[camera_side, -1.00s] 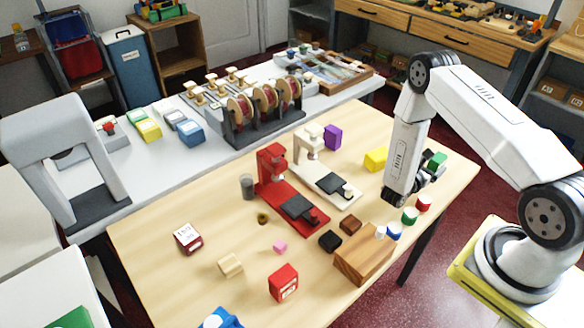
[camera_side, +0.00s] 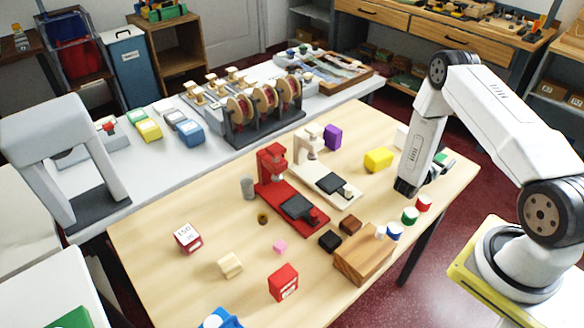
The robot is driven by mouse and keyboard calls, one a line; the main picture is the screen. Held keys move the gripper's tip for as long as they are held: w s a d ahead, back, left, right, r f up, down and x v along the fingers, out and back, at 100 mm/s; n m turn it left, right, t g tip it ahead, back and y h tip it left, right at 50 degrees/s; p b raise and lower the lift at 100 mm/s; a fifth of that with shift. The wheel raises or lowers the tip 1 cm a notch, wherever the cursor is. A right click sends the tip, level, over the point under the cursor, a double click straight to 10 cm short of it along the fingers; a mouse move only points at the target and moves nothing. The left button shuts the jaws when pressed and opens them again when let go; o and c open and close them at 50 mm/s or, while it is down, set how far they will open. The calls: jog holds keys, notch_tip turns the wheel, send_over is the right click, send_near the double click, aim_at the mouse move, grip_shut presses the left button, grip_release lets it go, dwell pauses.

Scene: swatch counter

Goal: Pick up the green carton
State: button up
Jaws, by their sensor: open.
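The green carton (camera_side: 440,158) stands near the far right edge of the wooden table. Only a small part of it shows; my gripper and wrist cover the rest. My gripper (camera_side: 442,171) is open, low over the table, at the near side of the carton. I cannot tell whether the carton lies between the fingers or whether they touch it.
A yellow block (camera_side: 378,159) and a white object (camera_side: 402,136) stand left of my arm. Green-sided (camera_side: 410,216), red-sided (camera_side: 423,203) and blue-sided (camera_side: 395,231) cylinders stand near the right edge, by a wooden block (camera_side: 362,262). Red (camera_side: 292,209) and cream (camera_side: 326,183) presses stand mid-table.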

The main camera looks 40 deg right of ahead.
dwell(0.3)
grip_shut()
jog(key=shift+r, duration=0.2)
jog(key=shift+r, duration=0.75)
jog(key=s+a+r, duration=0.9)
jog(key=s+r, duration=0.1)
jog(key=r, duration=0.1)
jog(key=shift+s+a, duration=0.15)
jog(key=shift+s, duration=0.1)
jog(key=shift+w, duration=0.1)
dwell(0.3)
